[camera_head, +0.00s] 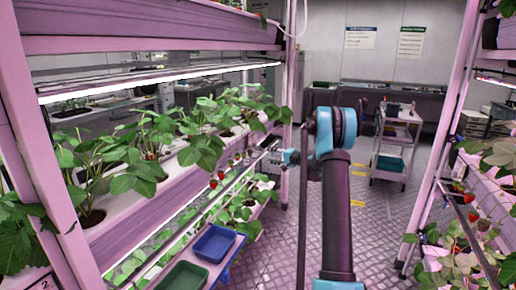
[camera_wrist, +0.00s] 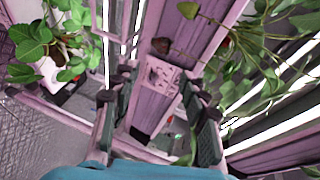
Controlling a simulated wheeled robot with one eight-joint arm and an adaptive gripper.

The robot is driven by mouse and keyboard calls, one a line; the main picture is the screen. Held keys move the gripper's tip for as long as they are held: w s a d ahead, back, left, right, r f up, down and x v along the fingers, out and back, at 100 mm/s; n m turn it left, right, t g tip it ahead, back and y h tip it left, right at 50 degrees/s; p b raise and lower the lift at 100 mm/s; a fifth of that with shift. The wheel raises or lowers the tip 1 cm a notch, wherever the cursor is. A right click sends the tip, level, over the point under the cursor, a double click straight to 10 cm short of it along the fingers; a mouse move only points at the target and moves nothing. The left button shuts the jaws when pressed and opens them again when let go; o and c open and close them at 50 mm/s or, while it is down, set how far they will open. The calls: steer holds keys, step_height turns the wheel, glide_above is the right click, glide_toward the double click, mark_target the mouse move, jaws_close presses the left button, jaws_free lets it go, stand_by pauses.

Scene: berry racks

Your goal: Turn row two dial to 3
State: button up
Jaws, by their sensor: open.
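My gripper (camera_wrist: 157,80) shows in the wrist view with its two dark fingers apart and nothing held between them. Beyond the fingers, a small pale panel with dark marks (camera_wrist: 163,77) is fixed to a pink rack beam. I cannot make out a dial or its numbers on it. In the head view my arm reaches left to the far end of the left rack (camera_head: 130,225), where small grey fittings (camera_head: 268,162) sit by the rack post. The gripper's fingers are too small to tell apart there.
Strawberry plants (camera_head: 205,140) with red berries fill the left rack, and leaves (camera_wrist: 270,60) hang beside my gripper. A blue tray (camera_head: 214,243) and a green tray (camera_head: 180,277) are at the rack's lower front. A cart (camera_head: 395,140) stands farther back. The aisle floor (camera_head: 385,225) is clear.

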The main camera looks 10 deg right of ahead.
steer(key=w+d+f+m+t, duration=0.2)
steer(key=w+d+f+t, duration=0.1)
steer(key=w+d, duration=0.35)
glide_toward(256, 145)
steer(key=shift+m, duration=0.3)
steer(key=x, duration=0.8)
steer(key=shift+w+f, duration=0.2)
jaws_close()
steer(key=shift+y, duration=0.3)
